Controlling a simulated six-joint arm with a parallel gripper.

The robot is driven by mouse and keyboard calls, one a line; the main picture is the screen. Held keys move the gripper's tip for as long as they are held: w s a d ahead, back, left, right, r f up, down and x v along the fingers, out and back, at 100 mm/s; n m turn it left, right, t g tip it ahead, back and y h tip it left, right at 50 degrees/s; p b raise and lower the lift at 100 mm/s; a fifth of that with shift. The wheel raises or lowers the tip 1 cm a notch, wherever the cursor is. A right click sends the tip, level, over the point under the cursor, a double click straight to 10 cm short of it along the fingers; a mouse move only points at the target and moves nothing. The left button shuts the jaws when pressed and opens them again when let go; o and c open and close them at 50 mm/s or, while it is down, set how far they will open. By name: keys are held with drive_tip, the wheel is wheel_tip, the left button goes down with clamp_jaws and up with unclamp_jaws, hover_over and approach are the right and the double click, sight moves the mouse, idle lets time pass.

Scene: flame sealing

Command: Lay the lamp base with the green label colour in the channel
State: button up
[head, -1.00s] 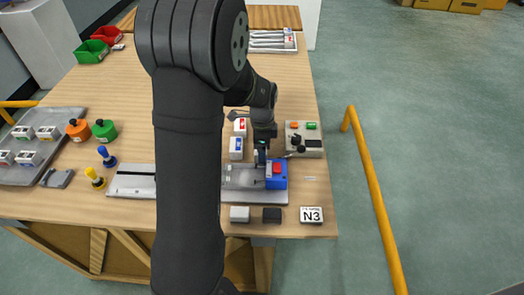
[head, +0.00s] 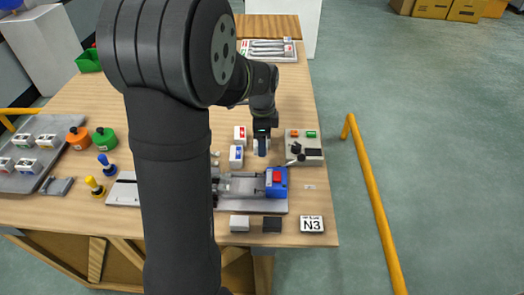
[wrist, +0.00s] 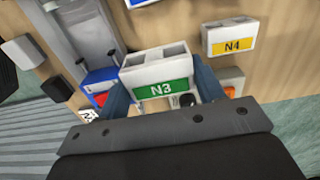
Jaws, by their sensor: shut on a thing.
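A white lamp base with a green N3 label (wrist: 160,91) is held between the two jaws of my gripper (wrist: 163,98) in the wrist view. Its two square openings face up. In the head view my gripper (head: 262,146) is behind the channel fixture, and the held base is mostly hidden. The grey metal channel (head: 240,186) runs left to right near the table's front edge, partly covered by my arm. A blue block with a red top (head: 276,182) stands at its right end. The channel also shows at upper left in the wrist view (wrist: 88,28), apart from the held base.
A white base with a yellow N4 label (wrist: 232,38) stands right of the held one. Bases with red (head: 240,133) and blue (head: 236,156) labels stand left of my gripper. A control box (head: 304,150) stands to the right. An N3 card (head: 311,224) lies in front.

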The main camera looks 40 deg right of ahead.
drive_tip(key=a+r, duration=0.1)
drive_tip(key=s+a+r, duration=0.1)
drive_tip(key=shift+a+r, duration=0.2)
drive_tip(key=shift+a, duration=0.1)
hover_over(248, 187)
drive_tip(key=f, duration=0.1)
drive_tip(key=shift+w+d+f, duration=0.1)
drive_tip(key=shift+d+f, duration=0.05)
drive_tip(key=shift+f, duration=3.7)
drive_tip(key=shift+a, duration=0.2)
drive_tip(key=o, duration=1.1)
drive_tip(key=shift+c, duration=0.2)
drive_tip(key=shift+r, duration=0.1)
wheel_tip(248, 187, up, 18)
drive_tip(key=shift+d+r, duration=0.15)
drive_tip(key=shift+d, duration=0.1)
